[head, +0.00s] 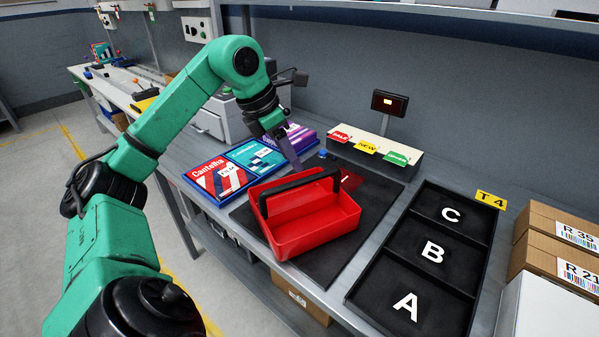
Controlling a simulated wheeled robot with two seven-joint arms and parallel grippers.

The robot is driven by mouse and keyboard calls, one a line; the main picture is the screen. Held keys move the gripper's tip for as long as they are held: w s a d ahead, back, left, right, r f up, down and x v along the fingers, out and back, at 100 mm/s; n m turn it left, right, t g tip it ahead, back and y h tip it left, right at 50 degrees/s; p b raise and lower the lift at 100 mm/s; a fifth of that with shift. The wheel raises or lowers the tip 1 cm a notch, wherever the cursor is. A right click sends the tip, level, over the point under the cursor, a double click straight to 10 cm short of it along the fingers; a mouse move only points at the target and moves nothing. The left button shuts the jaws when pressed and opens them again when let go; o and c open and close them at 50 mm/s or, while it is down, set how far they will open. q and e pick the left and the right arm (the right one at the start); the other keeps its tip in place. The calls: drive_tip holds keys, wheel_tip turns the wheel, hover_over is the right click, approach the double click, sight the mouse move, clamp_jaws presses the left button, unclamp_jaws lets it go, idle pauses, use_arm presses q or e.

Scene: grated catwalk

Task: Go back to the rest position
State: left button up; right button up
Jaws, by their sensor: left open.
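My left arm, green with black joints, comes in from the left and bends down over the bench. My left gripper (291,154) is open, above and behind the red tote (318,230), near the tote's back left side. Its fingertips are small and partly blurred against the things behind. I see nothing held in it. The tote stands upright on a dark mat (345,259), with its black handle (297,186) raised across it. The inside of the tote that shows is empty. My right gripper is not in view.
Left of the tote lie a red box (217,180), a blue box (255,157) and a purple one. A black tray (420,262) marked A, B, C is empty at right. Cardboard boxes (558,237) stand far right. A small display (389,103) and coloured tags stand behind.

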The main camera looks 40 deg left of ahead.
use_arm(q)
drive_tip(key=v, duration=0.3)
drive_tip(key=shift+r, duration=0.1)
drive_tip(key=shift+p, duration=0.35)
